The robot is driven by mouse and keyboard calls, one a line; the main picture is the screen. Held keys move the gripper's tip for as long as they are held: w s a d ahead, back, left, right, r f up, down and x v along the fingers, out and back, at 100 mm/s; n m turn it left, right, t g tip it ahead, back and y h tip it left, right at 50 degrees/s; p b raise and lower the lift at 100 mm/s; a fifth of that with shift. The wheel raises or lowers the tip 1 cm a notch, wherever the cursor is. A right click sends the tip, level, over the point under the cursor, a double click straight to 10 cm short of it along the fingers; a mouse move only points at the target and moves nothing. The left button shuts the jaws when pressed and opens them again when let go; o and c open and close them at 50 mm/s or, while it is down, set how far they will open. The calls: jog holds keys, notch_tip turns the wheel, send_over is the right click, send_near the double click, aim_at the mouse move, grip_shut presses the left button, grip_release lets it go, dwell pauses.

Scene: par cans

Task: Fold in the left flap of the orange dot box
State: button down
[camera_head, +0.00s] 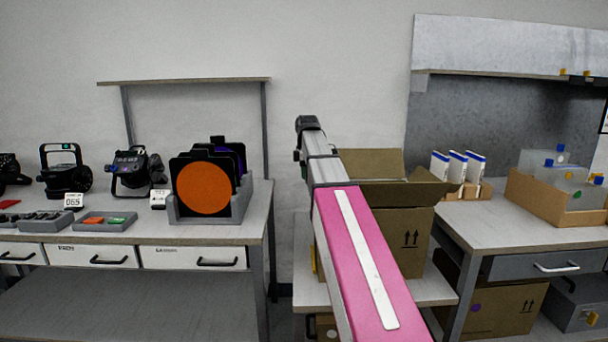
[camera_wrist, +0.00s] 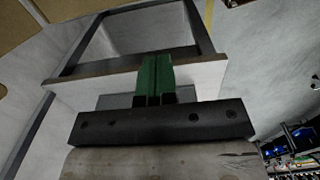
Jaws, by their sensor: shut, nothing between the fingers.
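An open cardboard box (camera_head: 405,240) stands on a low table in the middle of the head view. Its back flap (camera_head: 370,162) stands up and its right flap leans outward. My pink arm crosses in front of it and hides its left side, so I cannot see the left flap there. No orange dot shows on its visible face. My gripper (camera_wrist: 154,78) has green fingers pressed together with nothing between them. Brown cardboard (camera_wrist: 22,28) shows at the upper left of the wrist view, apart from the fingers; I cannot tell which part it is.
A left bench (camera_head: 130,232) holds stage lamps, trays and a grey rack with an orange disc (camera_head: 204,188). A right bench (camera_head: 500,225) holds white-blue cartons and a bin. A box with a purple dot (camera_head: 505,308) sits below it. A gap separates the left bench and low table.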

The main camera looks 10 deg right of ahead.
notch_tip(320, 180, up, 10)
jog(key=shift+a, duration=0.4)
dwell(0.6)
jog(key=shift+f, duration=0.1)
